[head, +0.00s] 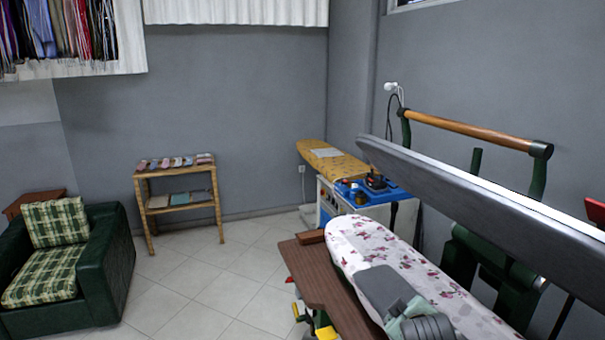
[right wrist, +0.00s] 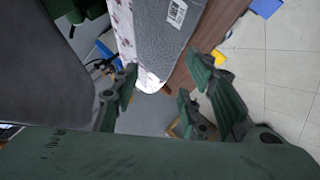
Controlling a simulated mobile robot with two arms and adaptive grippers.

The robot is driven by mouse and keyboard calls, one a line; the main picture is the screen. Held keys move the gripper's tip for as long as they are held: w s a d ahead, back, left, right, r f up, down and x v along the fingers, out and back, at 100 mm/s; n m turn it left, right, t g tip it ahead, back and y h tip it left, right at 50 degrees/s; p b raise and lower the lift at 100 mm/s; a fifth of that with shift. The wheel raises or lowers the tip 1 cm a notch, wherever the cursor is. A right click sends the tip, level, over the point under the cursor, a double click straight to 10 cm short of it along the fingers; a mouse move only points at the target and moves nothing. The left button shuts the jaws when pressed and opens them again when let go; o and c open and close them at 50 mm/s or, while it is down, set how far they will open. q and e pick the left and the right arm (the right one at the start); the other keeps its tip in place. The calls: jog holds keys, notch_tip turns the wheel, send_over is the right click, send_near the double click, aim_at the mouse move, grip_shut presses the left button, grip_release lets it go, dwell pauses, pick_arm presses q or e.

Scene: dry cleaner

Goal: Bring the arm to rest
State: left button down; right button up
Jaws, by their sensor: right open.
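My right gripper (right wrist: 160,85) shows in the right wrist view with its dark green fingers spread apart. Nothing is between the fingers. Beyond them lie the narrow end of the floral pressing board (right wrist: 125,22) and a speckled grey surface with a label (right wrist: 165,38). I cannot tell how far the fingers are from these. In the head view the floral board (head: 385,250) is at the lower right, with a grey-green part over its near end. That part may be my arm, but I cannot tell. My left gripper is not in view.
The press's long grey upper plate (head: 480,205) and wooden handle bar (head: 465,130) overhang the right side. A brown wooden shelf (head: 325,280) borders the board. A green armchair (head: 105,255) and small rack (head: 180,170) stand left. The tiled floor (head: 215,285) between is clear.

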jog(key=s+a+f+m+g+y, duration=0.15)
jog(key=s+f, duration=0.35)
jog(key=s, duration=0.6)
jog(key=s+a+f+m+g+y, duration=0.1)
jog(key=s+f+m+g, duration=0.15)
jog(key=s+f, duration=0.65)
jog(key=s+a+f+m+g+y, duration=0.1)
jog(key=s+f+g, duration=0.1)
jog(key=s, duration=1.2)
notch_tip(320, 180, down, 32)
jog(key=s+r+g+b, duration=0.1)
jog(key=s+g+b, duration=0.1)
jog(key=b, duration=0.4)
pick_arm(q)
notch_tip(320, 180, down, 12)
jog(key=b, duration=0.6)
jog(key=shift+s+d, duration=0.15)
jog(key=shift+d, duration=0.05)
pick_arm(e)
jog(key=s+d+f, duration=0.1)
jog(key=s+f, duration=0.7)
jog(key=f, duration=0.4)
jog(key=s+d+f, duration=0.2)
jog(key=s+f, duration=0.7)
jog(key=f, duration=0.3)
jog(key=shift+d+g, duration=0.2)
jog(key=shift+g, duration=0.2)
